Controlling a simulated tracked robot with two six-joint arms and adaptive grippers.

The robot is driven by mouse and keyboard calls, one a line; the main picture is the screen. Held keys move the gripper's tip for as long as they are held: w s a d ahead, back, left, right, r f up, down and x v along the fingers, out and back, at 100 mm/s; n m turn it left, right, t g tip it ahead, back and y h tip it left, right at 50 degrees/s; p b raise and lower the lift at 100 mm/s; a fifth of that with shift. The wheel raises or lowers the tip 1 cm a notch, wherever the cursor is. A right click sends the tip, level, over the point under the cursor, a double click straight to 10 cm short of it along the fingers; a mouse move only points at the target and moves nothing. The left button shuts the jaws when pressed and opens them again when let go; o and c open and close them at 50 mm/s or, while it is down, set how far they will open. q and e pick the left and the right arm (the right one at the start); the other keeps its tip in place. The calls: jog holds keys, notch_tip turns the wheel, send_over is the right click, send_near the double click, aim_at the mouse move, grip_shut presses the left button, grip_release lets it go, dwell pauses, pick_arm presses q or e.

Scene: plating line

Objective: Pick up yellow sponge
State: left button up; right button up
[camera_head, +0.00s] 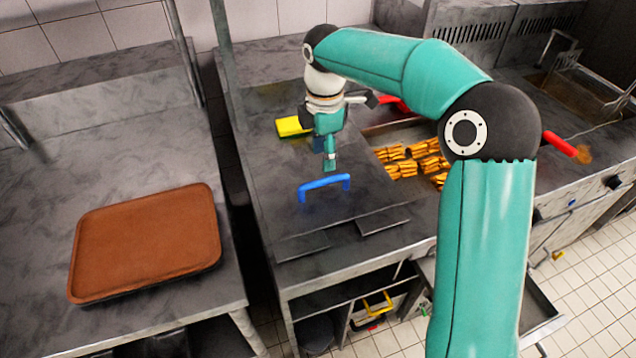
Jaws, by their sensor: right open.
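The yellow sponge (290,126) lies on the grey metal counter (262,170), towards its back left. My right gripper (330,160) is open and points down over the counter, just right of the sponge and nearer to the front. The gripper and wrist are close to the sponge's right end in the picture, and I cannot tell whether they touch it. Only part of the fingers shows clearly. My left gripper is not in view.
A blue handle (325,183) stands in front of the gripper. Fries (405,168) lie in a well to the right. A brown tray (150,242) rests on the left table. A fryer basket with a red handle (565,147) is at the far right.

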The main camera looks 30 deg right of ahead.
aim_at(324, 180)
notch_tip(324, 180, down, 3)
jog(key=shift+r, duration=0.1)
jog(key=shift+s+f, duration=0.1)
jog(key=shift+f, duration=0.35)
jog(key=shift+f+p, duration=0.5)
jog(key=shift+f, duration=2.05)
grip_shut()
jog(key=shift+r, duration=0.1)
